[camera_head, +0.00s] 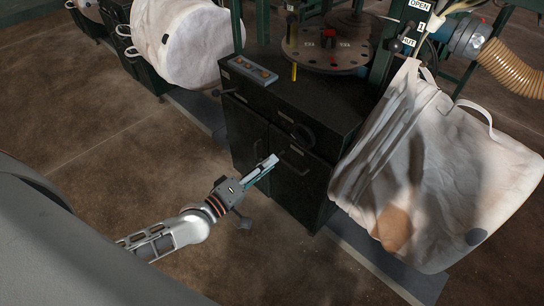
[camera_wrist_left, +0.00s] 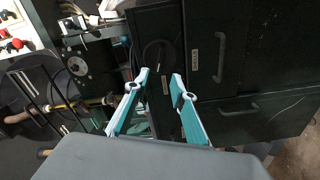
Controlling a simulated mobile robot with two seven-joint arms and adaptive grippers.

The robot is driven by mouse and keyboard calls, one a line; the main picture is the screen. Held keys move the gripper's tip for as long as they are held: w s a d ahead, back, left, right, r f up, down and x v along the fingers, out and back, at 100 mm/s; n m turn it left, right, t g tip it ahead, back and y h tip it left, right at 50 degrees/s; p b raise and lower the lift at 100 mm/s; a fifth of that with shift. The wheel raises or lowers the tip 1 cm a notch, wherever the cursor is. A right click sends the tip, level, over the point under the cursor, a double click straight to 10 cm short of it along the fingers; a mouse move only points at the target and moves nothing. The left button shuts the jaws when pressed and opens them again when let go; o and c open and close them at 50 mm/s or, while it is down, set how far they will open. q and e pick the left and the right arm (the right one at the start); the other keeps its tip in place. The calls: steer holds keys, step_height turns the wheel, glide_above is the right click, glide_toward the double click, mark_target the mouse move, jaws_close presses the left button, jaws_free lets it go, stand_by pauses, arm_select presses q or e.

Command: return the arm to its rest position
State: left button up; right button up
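My left gripper (camera_head: 262,172) reaches in from the lower left in the head view, in front of the dark cabinet (camera_head: 262,122). In the left wrist view my left gripper (camera_wrist_left: 161,88) shows two teal and white fingers with a clear gap between them. It is open, and nothing is held between the fingers. The cabinet's doors and handles (camera_wrist_left: 219,58) lie beyond the fingers in that view. I cannot see any contact with the cabinet. My right gripper is not in view.
A large white bulk bag (camera_head: 440,170) hangs right of the cabinet. Another white bag (camera_head: 187,42) is at the upper left. A round flanged plate (camera_head: 325,52) and a button panel (camera_head: 253,70) sit on the cabinet. The brown floor (camera_head: 110,135) left of the cabinet is clear.

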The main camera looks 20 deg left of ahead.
arm_select(q)
steer(key=s+d+f+m+g+p, duration=0.3)
steer(key=s+d+m+p, duration=0.25)
steer(key=s+m, duration=0.4)
steer(key=s+a+f+m+g+y+p, duration=0.2)
steer(key=s+f+m+g+y, duration=0.1)
steer(key=s, duration=0.9)
steer(key=shift+f+m+g+y, duration=0.3)
steer(key=shift+f+m, duration=0.55)
steer(key=shift+f, duration=0.1)
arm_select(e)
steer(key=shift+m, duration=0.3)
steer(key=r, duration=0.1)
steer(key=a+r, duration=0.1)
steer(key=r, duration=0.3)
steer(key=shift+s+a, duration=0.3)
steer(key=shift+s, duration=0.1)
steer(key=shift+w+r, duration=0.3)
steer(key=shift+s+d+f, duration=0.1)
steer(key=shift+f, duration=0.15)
